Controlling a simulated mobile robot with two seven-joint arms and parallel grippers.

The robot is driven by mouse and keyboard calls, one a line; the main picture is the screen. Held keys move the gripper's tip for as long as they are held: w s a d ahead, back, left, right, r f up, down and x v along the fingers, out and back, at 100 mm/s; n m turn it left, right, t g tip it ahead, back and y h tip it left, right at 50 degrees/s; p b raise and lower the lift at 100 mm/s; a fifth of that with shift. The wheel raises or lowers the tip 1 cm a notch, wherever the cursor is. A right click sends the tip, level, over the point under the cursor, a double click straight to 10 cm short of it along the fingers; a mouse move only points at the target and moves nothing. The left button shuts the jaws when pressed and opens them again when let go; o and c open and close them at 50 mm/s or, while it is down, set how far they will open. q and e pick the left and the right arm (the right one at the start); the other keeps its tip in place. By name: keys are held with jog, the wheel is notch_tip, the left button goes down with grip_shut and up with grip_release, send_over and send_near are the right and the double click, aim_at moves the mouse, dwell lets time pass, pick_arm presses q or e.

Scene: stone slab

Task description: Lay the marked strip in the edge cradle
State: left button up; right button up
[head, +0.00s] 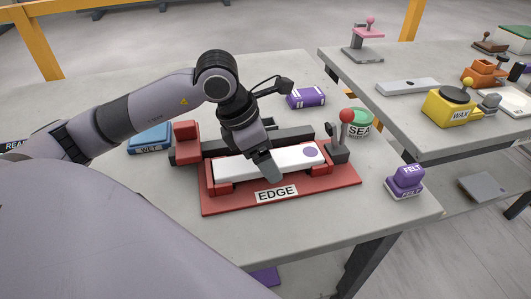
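A white strip with a purple dot near its right end (235,167) lies lengthwise along the red cradle labelled EDGE (337,180). It appears level between the cradle's red end blocks; I cannot tell whether it rests fully on the bottom. My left gripper (267,163) reaches down over the middle of the strip. One grey finger shows at the strip's front side. The other finger is hidden, so I cannot tell whether it grips the strip. My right gripper is not in view.
Beyond are a green SEA-labelled tub (357,124) and purple block (306,97). Purple FELT block (405,181) sits right, blue WET block (150,138) left. The right table holds a pale bar (408,86) and yellow WAX block (449,107).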

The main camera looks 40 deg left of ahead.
pick_arm(q)
jog(key=shift+r, duration=0.25)
jog(key=v, duration=1.1)
jog(key=shift+s+a+r+p, duration=0.15)
jog(key=shift+a+r+p, duration=0.05)
jog(key=shift+r+p, duration=0.2)
jog(key=shift+f, duration=0.1)
